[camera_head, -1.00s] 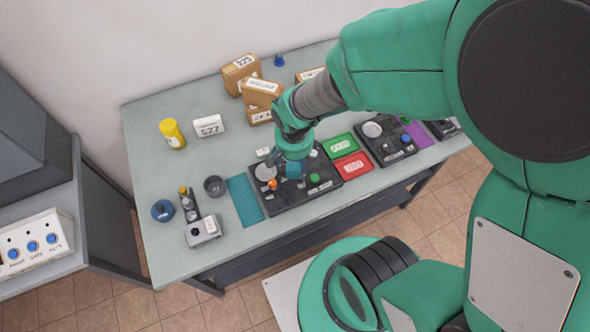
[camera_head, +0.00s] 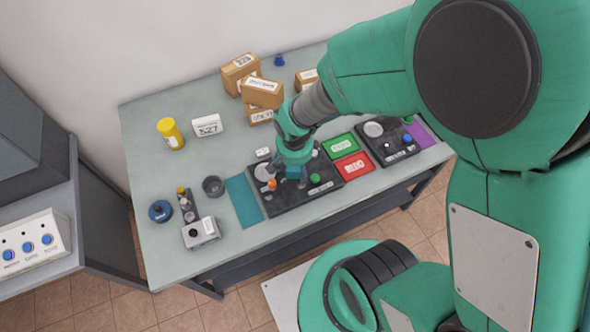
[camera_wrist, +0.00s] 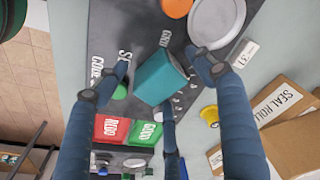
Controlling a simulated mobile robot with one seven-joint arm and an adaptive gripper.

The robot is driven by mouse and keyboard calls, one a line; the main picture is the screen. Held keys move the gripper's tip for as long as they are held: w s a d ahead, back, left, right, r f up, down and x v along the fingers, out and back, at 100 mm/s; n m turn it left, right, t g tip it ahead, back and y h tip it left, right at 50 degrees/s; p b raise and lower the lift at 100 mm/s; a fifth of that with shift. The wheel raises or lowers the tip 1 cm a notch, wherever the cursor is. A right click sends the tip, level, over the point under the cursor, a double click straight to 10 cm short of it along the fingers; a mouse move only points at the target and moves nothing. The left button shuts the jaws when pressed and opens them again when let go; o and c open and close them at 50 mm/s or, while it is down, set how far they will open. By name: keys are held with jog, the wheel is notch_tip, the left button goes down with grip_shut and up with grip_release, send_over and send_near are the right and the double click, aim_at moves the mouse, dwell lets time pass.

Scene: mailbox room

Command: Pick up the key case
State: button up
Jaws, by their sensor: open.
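A teal box (camera_wrist: 160,77), the likeliest key case, sits on a dark board (camera_wrist: 110,30) in the wrist view. Its top faces the camera and looks turned at an angle. My gripper (camera_wrist: 157,84) is open, with dark blue fingers spread on either side of the box. A further finger shows below it in the picture. I cannot tell whether any finger touches the box. In the head view my gripper (camera_head: 290,175) is low over the dark board (camera_head: 290,203), and it largely hides the teal box (camera_head: 295,172).
On the board are a light disc (camera_wrist: 217,20), an orange piece (camera_wrist: 177,7) and a green piece (camera_head: 315,178). Red (camera_head: 353,166) and green (camera_head: 341,146) pads lie right of it, a teal mat (camera_head: 243,202) left. Cardboard boxes (camera_head: 262,92) stand behind. The table's front left is partly clear.

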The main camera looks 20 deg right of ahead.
jog(key=c, duration=1.5)
jog(key=shift+c, duration=0.4)
jog(key=shift+r, duration=0.5)
grip_shut()
notch_tip(320, 180, up, 3)
jog(key=shift+r+p, duration=0.1)
jog(key=shift+p, duration=0.7)
jog(key=s+p, duration=0.2)
jog(key=s, duration=1.4)
jog(key=shift+a+r+p, duration=0.3)
jog(key=shift+r+p, duration=0.05)
jog(key=shift+r, duration=0.05)
